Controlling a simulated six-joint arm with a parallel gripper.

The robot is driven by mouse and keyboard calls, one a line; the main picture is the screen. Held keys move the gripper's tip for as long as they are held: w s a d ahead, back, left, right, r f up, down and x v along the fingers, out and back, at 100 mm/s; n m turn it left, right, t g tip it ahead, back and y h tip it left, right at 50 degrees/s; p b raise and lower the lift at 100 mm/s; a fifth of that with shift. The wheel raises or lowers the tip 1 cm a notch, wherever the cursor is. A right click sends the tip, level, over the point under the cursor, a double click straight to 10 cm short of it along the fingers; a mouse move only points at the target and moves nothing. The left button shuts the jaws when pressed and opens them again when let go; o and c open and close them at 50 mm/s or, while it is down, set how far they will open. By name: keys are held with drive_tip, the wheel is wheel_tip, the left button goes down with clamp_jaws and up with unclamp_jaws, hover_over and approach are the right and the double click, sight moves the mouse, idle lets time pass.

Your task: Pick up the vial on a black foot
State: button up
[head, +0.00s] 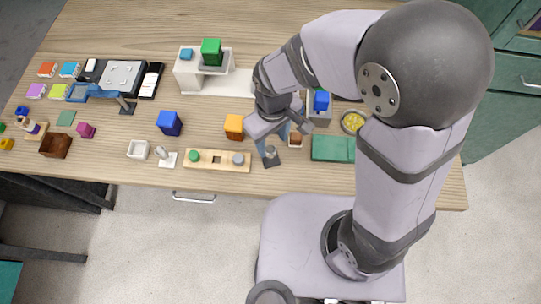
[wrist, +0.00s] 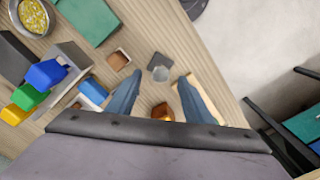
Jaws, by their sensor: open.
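A small clear grey vial (head: 270,152) stands on a dark square foot (head: 269,162) near the table's front edge, just below my gripper (head: 277,137). In the wrist view the vial (wrist: 160,73) and its foot (wrist: 157,61) appear just beyond and between the two blue-grey fingertips of my gripper (wrist: 155,82). My fingers are spread apart and hold nothing. I cannot tell how high the tips are above the vial. A similar grey piece on a dark foot (head: 127,106) is farther left, beside a blue frame.
A small brown-filled tray (head: 295,141) and a green pad (head: 333,148) lie right. A vial on a white foot (head: 166,157) stands left of the board.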

sight(271, 152)
drive_tip(key=shift+f+p, duration=0.35)
drive_tip(key=shift+f, duration=0.85)
drive_tip(key=shift+w+a+f+p, duration=0.15)
drive_tip(key=shift+f+p, duration=0.6)
drive_tip(key=shift+f, duration=1.7)
clamp_jaws()
